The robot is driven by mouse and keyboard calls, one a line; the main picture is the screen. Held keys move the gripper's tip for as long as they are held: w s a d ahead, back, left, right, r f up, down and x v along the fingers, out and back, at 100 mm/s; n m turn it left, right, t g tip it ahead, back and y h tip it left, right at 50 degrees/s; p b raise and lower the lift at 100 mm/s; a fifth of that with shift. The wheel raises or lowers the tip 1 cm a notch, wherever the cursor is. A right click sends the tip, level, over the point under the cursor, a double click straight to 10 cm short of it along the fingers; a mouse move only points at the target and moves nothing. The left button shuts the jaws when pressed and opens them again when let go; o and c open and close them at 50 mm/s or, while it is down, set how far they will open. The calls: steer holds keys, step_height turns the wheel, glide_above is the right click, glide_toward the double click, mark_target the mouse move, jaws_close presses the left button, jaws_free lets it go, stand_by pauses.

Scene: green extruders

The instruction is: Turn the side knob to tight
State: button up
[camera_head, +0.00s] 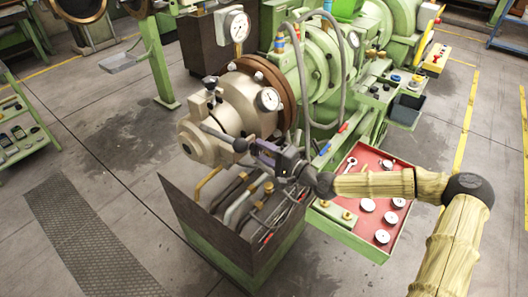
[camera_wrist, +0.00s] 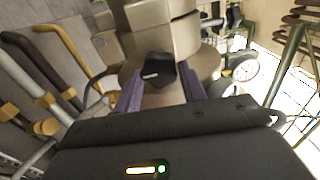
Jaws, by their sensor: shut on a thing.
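The side knob (camera_wrist: 160,67) is black with several lobes and sits on the side of the beige machine head (camera_wrist: 165,28). In the wrist view a small pale mark shows on its face. My gripper (camera_wrist: 159,75) has its two purple fingers on either side of the knob and is shut on it. In the head view my gripper (camera_head: 254,149) reaches in from the right, against the near right side of the beige head (camera_head: 240,98). The knob (camera_head: 240,145) shows as a dark shape at the fingertips there. The fingers hide part of its outline.
A dark-sided green bin (camera_head: 215,237) of hooked rods stands just below my gripper. A red tray of gauges (camera_head: 372,177) lies under my arm. A dial gauge (camera_head: 267,99) projects above my gripper, also seen in the wrist view (camera_wrist: 244,68).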

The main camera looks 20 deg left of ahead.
steer(key=o, duration=1)
steer(key=b+v, duration=0.3)
steer(key=v, duration=1.4)
steer(key=shift+s+d+f+b, duration=0.1)
steer(key=shift+s+d+b, duration=0.05)
steer(key=shift+d+b, duration=0.15)
steer(key=shift+a, duration=0.1)
